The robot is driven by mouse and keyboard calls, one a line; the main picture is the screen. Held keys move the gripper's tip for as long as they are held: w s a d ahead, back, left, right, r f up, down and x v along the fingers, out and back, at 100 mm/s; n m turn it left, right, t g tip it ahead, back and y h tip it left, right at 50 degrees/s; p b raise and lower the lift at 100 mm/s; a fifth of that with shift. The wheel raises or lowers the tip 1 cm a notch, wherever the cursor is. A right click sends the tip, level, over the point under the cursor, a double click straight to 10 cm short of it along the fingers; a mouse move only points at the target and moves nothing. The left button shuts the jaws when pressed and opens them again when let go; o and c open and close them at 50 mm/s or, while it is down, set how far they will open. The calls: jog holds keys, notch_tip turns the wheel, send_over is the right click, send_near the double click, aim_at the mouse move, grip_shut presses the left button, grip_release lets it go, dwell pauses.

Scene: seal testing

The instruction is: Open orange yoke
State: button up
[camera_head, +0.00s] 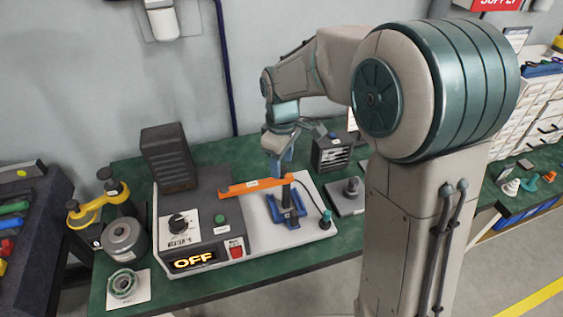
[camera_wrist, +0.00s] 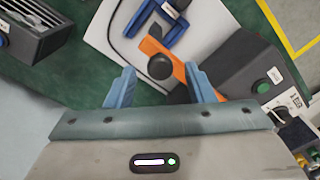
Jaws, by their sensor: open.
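The orange yoke (camera_head: 250,187) is a flat bar lying across the top of the sealing unit (camera_head: 205,240). It also shows in the wrist view (camera_wrist: 153,47), running between my fingertips. A round black knob (camera_wrist: 159,67) appears on or beside the bar there; I cannot tell which. My gripper (camera_head: 282,163) points down just above the bar's right end in the head view. In the wrist view my gripper (camera_wrist: 160,76) is open, its blue fingers on either side of the knob and apart from it. A blue fixture (camera_head: 290,213) stands on the white plate below the bar's right end.
A small slotted box (camera_head: 332,153) and a grey plate (camera_head: 346,200) lie right.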

jog(key=shift+f, duration=0.6)
